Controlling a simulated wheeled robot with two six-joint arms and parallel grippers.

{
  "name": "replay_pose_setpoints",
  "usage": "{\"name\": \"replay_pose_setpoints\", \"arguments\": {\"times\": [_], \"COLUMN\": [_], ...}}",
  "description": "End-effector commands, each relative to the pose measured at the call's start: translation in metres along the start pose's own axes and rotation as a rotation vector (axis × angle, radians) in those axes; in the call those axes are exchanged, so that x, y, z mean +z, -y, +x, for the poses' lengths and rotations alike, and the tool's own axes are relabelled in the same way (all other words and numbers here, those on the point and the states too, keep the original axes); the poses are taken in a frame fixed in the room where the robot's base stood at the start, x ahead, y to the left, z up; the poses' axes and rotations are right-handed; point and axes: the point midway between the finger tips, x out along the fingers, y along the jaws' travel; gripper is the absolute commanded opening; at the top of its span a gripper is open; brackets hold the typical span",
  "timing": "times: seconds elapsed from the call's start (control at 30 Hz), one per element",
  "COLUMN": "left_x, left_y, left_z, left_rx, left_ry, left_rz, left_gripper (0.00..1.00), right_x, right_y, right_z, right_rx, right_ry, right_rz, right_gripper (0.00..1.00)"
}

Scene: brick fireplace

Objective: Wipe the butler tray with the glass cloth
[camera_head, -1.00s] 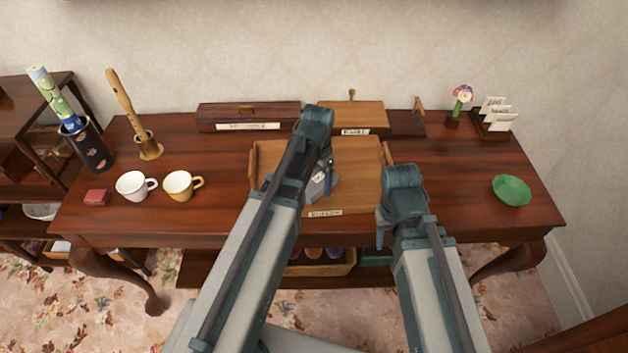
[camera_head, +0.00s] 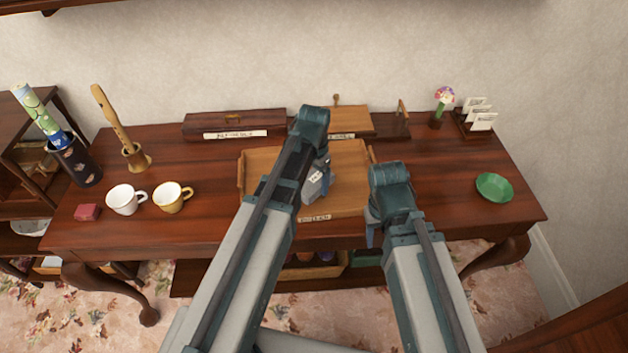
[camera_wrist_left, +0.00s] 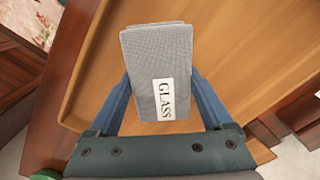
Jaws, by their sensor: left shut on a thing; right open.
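The butler tray (camera_head: 347,160) is a light wooden tray with raised sides, lying in the middle of the dark table, a paper label on its front. The glass cloth (camera_head: 315,188) is a folded grey cloth over the tray's middle. It shows in the left wrist view (camera_wrist_left: 158,60) with a white "GLASS" label. My left gripper (camera_head: 322,174) is shut on the cloth; its blue fingers flank it in the left wrist view. Whether the cloth presses on the tray is unclear. My right gripper (camera_head: 371,236) is open and empty by the tray's front right corner, its fingertips partly hidden.
White (camera_head: 126,199) and yellow (camera_head: 172,197) mugs and a red block (camera_head: 87,212) stand left of the tray. A dark box (camera_head: 235,124) and a wooden board (camera_head: 352,121) lie behind it.

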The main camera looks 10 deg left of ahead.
Motion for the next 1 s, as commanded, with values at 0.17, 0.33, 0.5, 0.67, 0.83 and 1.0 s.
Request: {"name": "replay_pose_setpoints", "arguments": {"times": [0.17,0.33,0.5,0.67,0.83,1.0], "left_x": [0.0,0.0,0.0,0.0,0.0,0.0], "left_y": [0.0,0.0,0.0,0.0,0.0,0.0], "left_z": [-0.023,-0.038,-0.04,-0.039,-0.044,-0.06], "left_rx": [0.0,0.0,0.0,0.0,0.0,0.0], "left_ry": [0.0,0.0,0.0,0.0,0.0,0.0], "left_rz": [0.0,0.0,0.0,0.0,0.0,0.0], "left_gripper": [0.39,0.39,0.39,0.39,0.39,0.39], "right_x": [0.001,0.002,0.002,0.002,0.003,0.004], "right_y": [-0.002,-0.004,-0.004,-0.004,-0.004,-0.006], "right_z": [-0.023,-0.038,-0.04,-0.039,-0.044,-0.059], "right_rx": [0.0,0.0,0.0,0.0,0.0,0.0], "right_ry": [0.0,0.0,0.0,0.0,0.0,0.0], "right_rz": [0.0,0.0,0.0,0.0,0.0,0.0], "right_gripper": [0.5,0.5,0.5,0.5,0.5,0.5]}}
